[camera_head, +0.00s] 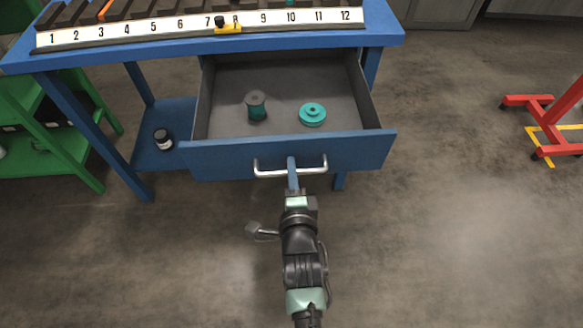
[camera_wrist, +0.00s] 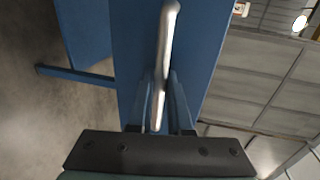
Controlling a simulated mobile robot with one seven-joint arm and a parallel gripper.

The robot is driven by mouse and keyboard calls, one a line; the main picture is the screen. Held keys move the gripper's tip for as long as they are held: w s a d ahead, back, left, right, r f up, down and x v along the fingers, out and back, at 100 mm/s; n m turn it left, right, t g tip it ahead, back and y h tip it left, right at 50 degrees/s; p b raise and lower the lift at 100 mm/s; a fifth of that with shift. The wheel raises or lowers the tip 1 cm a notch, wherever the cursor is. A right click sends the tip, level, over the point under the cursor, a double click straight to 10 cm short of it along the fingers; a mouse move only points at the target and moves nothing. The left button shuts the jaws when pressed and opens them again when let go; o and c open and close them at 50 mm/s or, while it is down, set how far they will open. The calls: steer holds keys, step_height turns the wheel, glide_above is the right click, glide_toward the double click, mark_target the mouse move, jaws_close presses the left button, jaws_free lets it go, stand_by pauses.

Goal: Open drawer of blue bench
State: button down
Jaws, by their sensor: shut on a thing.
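The blue bench (camera_head: 300,44) stands at the top of the head view. Its blue-fronted drawer (camera_head: 228,156) is pulled out well toward me, and its grey inside shows. A silver bar handle (camera_head: 262,174) runs across the drawer front. My gripper (camera_head: 292,172) is at the middle of the handle, shut on it. In the wrist view the handle (camera_wrist: 164,60) runs between the two blue fingers of my gripper (camera_wrist: 160,100), with the blue drawer front behind. Inside the drawer are a dark teal spool (camera_head: 257,106) and a teal stepped disc (camera_head: 312,114).
A rack numbered 1 to 12 (camera_head: 190,29) lies on the bench top. A dark jar (camera_head: 163,138) stands on the bench's lower shelf. A green shelf unit (camera_head: 70,165) is at left, a red stand (camera_head: 550,130) at far right. The floor around my arm is clear.

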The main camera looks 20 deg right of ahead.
steer(key=c, duration=1.1)
jaws_free()
steer(key=shift+c, duration=0.2)
steer(key=shift+s, duration=0.1)
steer(key=p+v, duration=0.1)
steer(key=v, duration=1.1)
steer(key=shift+s+a, duration=0.15)
steer(key=shift+s, duration=0.2)
steer(key=shift+r, duration=0.15)
